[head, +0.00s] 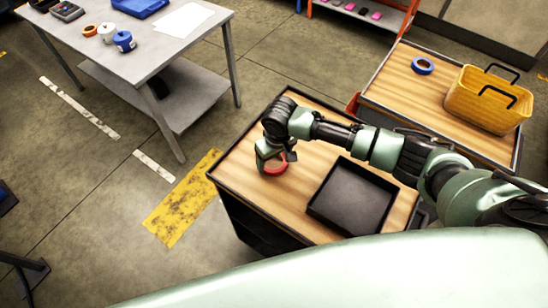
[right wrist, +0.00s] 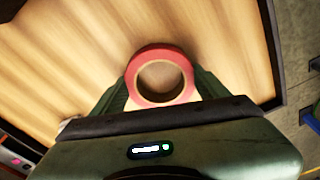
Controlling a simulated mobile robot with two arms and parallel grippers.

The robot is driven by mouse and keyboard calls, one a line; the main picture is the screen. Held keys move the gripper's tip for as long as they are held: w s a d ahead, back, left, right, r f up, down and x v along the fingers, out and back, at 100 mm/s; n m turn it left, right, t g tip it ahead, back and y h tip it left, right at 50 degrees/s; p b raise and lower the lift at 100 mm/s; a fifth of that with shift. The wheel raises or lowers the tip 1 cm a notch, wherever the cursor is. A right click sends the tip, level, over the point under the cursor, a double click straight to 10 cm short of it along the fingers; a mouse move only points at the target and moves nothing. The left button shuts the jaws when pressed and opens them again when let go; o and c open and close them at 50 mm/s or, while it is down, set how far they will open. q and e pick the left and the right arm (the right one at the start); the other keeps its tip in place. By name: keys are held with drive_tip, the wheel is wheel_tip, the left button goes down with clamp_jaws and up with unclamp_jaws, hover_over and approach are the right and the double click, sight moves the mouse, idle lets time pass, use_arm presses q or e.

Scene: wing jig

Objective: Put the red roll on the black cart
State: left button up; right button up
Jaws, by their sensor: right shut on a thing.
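The red roll (head: 277,168) is in my right gripper (head: 270,155), at the left part of the black cart's wooden top (head: 238,165). In the right wrist view the red roll (right wrist: 160,51) sits flat-side up between the two fingers of the right gripper (right wrist: 160,95), with wood grain behind it and through its hole. I cannot tell whether the roll touches the top or hangs just above it. The black cart has dark sides and a dark rim. My left gripper is not in view.
A black tray (head: 322,216) lies on the cart, right of the roll. Behind stands another wood-topped cart (head: 400,85) with a blue roll (head: 423,66) and a yellow basket (head: 462,98). A grey table (head: 150,62) at the upper left holds several rolls.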

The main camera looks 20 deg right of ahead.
drive_tip(key=o, duration=1.2)
drive_tip(key=shift+c, duration=0.2)
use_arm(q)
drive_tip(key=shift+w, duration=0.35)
use_arm(e)
drive_tip(key=shift+o, duration=1.2)
use_arm(q)
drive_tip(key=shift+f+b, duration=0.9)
drive_tip(key=shift+b, duration=0.05)
use_arm(e)
wheel_tip(320, 180, up, 12)
drive_tip(key=s, duration=0.1)
drive_tip(key=shift+s+d, duration=0.2)
